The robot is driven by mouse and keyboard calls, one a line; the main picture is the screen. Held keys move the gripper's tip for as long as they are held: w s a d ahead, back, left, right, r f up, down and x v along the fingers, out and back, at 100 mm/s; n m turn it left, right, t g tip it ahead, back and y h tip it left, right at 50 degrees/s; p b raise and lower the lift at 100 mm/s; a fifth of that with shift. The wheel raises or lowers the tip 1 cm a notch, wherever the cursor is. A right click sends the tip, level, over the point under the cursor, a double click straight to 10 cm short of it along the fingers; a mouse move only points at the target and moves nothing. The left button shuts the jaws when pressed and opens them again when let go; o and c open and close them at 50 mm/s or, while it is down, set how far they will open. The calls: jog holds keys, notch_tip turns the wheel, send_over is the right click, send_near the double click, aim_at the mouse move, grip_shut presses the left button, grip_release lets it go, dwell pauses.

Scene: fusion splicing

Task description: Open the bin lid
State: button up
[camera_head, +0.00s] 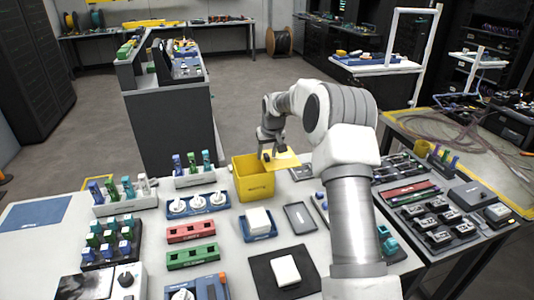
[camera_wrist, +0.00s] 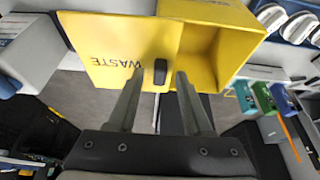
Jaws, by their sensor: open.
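The yellow waste bin (camera_head: 254,184) stands near the back edge of the table, and part of its open inside shows. Its flat yellow lid (camera_head: 287,158) lies off to the right of the opening in the head view. In the wrist view the lid (camera_wrist: 105,50), marked WASTE, covers the left side and the bin's open cavity (camera_wrist: 213,55) shows at right. A small black handle (camera_wrist: 160,72) stands on the lid. My gripper (camera_wrist: 159,73) is open, with one finger on each side of the handle and visible gaps between. In the head view my gripper (camera_head: 268,152) is above the bin, partly hidden.
Several connector racks, a red block (camera_head: 192,232), a green block (camera_head: 192,256) and a blue tray (camera_head: 258,226) with a white block stand in front of the bin. A grey tray (camera_head: 300,218) lies right of it. Open floor (camera_head: 245,110) lies behind the table.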

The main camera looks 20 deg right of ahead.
jog(key=p+v, duration=0.1)
jog(key=v, duration=1.6)
jog(key=shift+s+r, duration=0.15)
jog(key=s+a+r+p, duration=0.1)
jog(key=s+a+r, duration=0.1)
jog(key=s+r, duration=0.35)
jog(key=s+a+r+p, duration=0.1)
jog(key=s+a+r, duration=0.15)
jog(key=s, duration=0.55)
jog(key=s+a+r+p, duration=0.1)
jog(key=s+a+r, duration=0.2)
jog(key=s, duration=0.4)
jog(key=s+a+f, duration=0.1)
jog(key=s+f, duration=0.1)
jog(key=s, duration=0.7)
jog(key=s+f+t+p, duration=0.1)
jog(key=s+f, duration=0.1)
jog(key=s, duration=0.7)
jog(key=shift+s+a+p, duration=0.3)
jog(key=shift+s+a, duration=0.05)
jog(key=shift+s, duration=0.05)
